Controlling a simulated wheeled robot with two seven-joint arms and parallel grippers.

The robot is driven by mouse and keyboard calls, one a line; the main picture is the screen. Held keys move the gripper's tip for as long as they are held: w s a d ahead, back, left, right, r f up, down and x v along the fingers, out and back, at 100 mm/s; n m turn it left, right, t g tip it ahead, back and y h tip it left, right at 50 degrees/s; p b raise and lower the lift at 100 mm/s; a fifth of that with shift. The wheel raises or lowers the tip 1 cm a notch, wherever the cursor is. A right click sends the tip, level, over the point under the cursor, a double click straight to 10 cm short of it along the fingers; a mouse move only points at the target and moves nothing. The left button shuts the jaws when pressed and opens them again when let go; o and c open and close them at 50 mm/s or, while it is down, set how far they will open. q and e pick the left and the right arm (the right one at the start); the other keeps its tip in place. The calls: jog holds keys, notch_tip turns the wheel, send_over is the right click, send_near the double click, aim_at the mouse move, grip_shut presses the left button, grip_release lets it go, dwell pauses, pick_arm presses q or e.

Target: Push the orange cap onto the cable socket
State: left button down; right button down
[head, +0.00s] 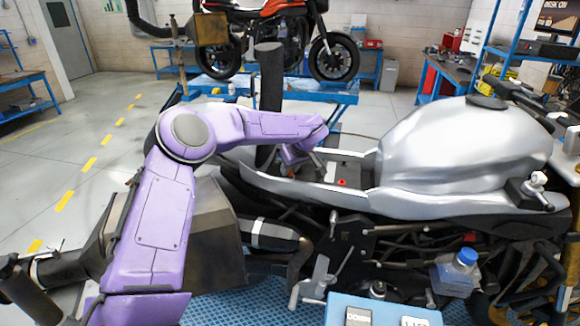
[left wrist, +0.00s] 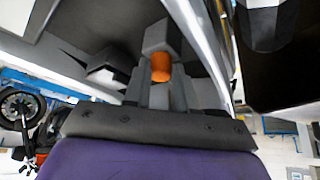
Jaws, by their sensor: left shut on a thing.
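My left gripper (head: 294,158) reaches down into the open seat bay of the silver motorcycle (head: 440,150). Its fingertips are hidden behind the silver tail panel in the head view. In the left wrist view, the gripper (left wrist: 160,78) is shut on the orange cap (left wrist: 161,68), a small rounded piece between the grey fingers. A grey block lies just beyond the cap there; I cannot tell whether it is the cable socket or whether it touches the cap. I cannot make out the socket in the head view. My right gripper is not in view.
A small red piece (head: 342,182) sits in the seat bay, right of my gripper. The silver tail panel (head: 290,186) edges the bay on the near side. A blue-capped bottle (head: 460,270) and a labelled box (head: 385,312) are at the front right.

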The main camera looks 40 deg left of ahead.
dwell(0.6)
pick_arm(q)
jog(key=shift+r, duration=0.7)
jog(key=n+b, duration=0.1)
jog(key=a+n+g+b, duration=0.1)
jog(key=b, duration=0.1)
jog(key=shift+s+f+n, duration=0.15)
jog(key=shift+f+n, duration=0.1)
jog(key=shift+n, duration=0.05)
jog(key=shift+w+d+r+n+g+b, duration=0.4)
jog(key=shift+r+n+g+b, duration=0.25)
jog(key=shift+n+b, duration=0.2)
jog(key=shift+d+r, duration=0.1)
jog(key=shift+d, duration=0.15)
jog(key=shift+s+a+f+b, duration=0.2)
jog(key=shift+f+b, duration=0.35)
jog(key=shift+b, duration=0.5)
jog(key=shift+w+f, duration=0.1)
jog(key=shift+w+d, duration=0.1)
